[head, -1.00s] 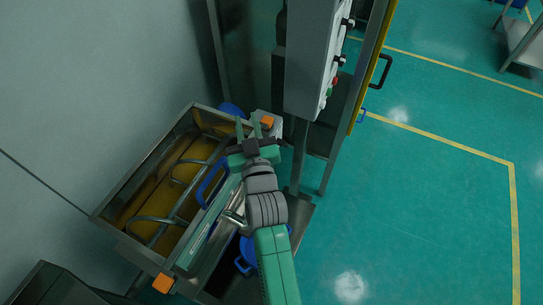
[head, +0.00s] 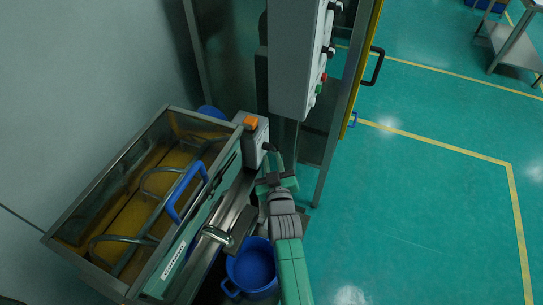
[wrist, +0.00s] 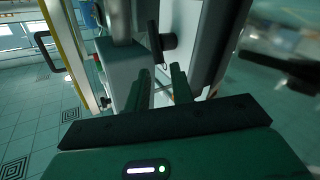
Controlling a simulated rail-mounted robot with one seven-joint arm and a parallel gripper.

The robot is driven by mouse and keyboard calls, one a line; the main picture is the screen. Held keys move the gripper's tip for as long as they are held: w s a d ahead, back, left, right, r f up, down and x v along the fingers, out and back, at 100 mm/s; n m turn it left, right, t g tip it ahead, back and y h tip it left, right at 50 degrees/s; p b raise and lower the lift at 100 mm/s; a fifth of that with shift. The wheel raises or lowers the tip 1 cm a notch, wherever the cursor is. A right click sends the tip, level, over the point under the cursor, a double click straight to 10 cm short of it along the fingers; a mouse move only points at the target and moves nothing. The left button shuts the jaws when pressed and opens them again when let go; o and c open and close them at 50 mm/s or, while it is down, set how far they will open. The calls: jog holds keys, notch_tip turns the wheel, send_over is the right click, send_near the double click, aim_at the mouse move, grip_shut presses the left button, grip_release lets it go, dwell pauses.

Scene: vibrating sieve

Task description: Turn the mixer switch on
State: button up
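The mixer is a steel trough (head: 62,215) with a curved metal stirrer inside, at the left of the head view. At its far end is a pale switch box (head: 254,145) with an orange corner. A black switch knob (head: 269,147) sticks out of the box's right side. It also appears as a black knob (wrist: 164,43) in the wrist view. My gripper (head: 272,161) is beside the box, close to the knob. In the wrist view my two green fingers (wrist: 160,72) are apart, with the knob just beyond their tips. I cannot tell whether they touch it.
A tall grey control cabinet (head: 292,60) with several buttons and knobs stands just beyond the mixer. A yellow-edged door with a black handle (head: 375,65) is on its right. A blue bucket (head: 252,268) sits below my arm. The green floor (head: 430,210) at right is clear.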

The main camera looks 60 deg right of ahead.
aim_at(271, 149)
jog(key=shift+b+x, duration=0.55)
jog(key=shift+x, duration=1.25)
jog(key=shift+c, duration=0.4)
grip_shut()
jog(key=shift+r, duration=0.1)
